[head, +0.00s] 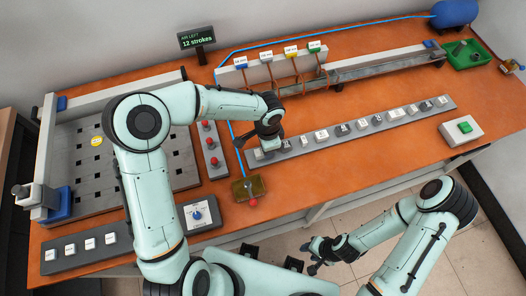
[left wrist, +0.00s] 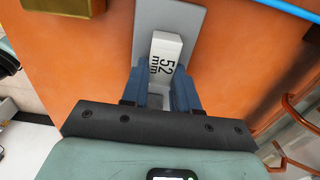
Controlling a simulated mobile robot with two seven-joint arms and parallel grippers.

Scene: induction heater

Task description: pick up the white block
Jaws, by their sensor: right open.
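A white block (left wrist: 165,55) marked "52 mm" stands at the near end of a grey strip in the left wrist view. My left gripper (left wrist: 157,80) has its two blue fingers on either side of the block's lower part; whether they press on it is unclear. In the head view my left gripper (head: 267,146) is low over the left end of the strip (head: 354,122) and hides part of what stands there. Several small labelled blocks stand in a row along the strip. My right gripper (head: 314,256) is open and empty, off the front of the table.
A grey slotted plate (head: 75,145) fills the left of the orange table. Red-knobbed controls (head: 210,145) and a brass-coloured box (head: 248,188) are near my left gripper. A rail with orange coils (head: 290,70) runs behind. A green-button box (head: 461,130) is at right.

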